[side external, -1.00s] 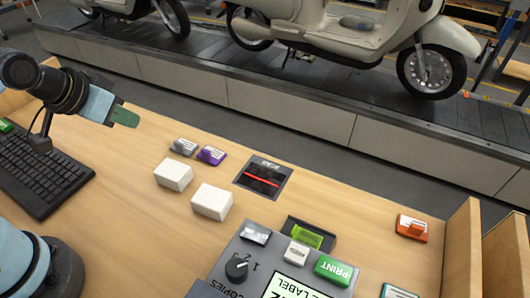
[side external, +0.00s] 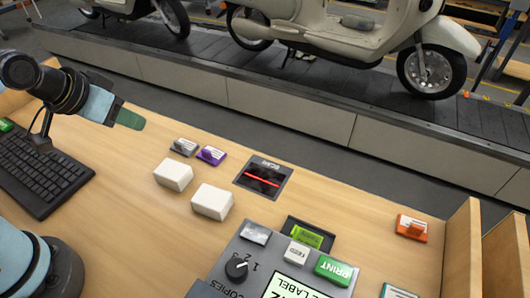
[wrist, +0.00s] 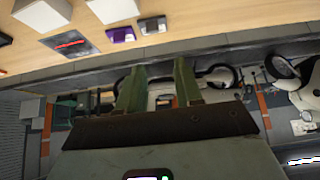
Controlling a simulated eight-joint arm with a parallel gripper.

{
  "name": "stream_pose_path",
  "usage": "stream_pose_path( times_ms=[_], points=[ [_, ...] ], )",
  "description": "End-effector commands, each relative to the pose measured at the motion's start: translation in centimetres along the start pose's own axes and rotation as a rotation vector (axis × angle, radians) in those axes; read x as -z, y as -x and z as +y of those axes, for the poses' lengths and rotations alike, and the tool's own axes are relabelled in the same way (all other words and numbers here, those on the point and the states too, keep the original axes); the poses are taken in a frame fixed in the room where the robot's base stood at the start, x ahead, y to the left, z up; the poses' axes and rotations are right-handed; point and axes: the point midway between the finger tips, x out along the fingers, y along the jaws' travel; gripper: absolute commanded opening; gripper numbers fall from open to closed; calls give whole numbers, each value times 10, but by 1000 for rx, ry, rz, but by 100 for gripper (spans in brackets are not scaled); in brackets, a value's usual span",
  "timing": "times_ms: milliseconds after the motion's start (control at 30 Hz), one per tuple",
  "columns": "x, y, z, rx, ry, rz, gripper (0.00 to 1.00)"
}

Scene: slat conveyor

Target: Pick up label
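A bright green label (side external: 306,237) with dark print lies in the dark tray (side external: 322,248) at the back of the grey label printer (side external: 232,252). My gripper (side external: 130,119) is in the air at the left, over the far edge of the bench and far from the label. In the wrist view, its two green fingers (wrist: 160,85) stand apart with nothing held between them. The label is not visible in the wrist view.
Two white boxes (side external: 174,175) (side external: 212,201), grey and purple tags (side external: 183,147) (side external: 211,155) and a scanner (side external: 264,180) lie between gripper and printer. An orange tag (side external: 411,227) is at the right. A keyboard (side external: 40,178) is at the left. Scooters stand on the conveyor (side external: 290,85) behind.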

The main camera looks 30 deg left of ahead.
Motion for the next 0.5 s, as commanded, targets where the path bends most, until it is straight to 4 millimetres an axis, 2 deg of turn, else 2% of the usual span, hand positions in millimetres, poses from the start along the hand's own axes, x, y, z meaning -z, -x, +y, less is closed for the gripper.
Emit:
stream_pose_path(
  times_ms=[167,267,367,500],
  points=[
    [4,1,5,-10,1,-11,35],
    [14,2,20,-36,4,-46,35],
    [29,3,46,-72,10,-104,35],
    [48,2,91,-110,20,-204,35]
  ],
)
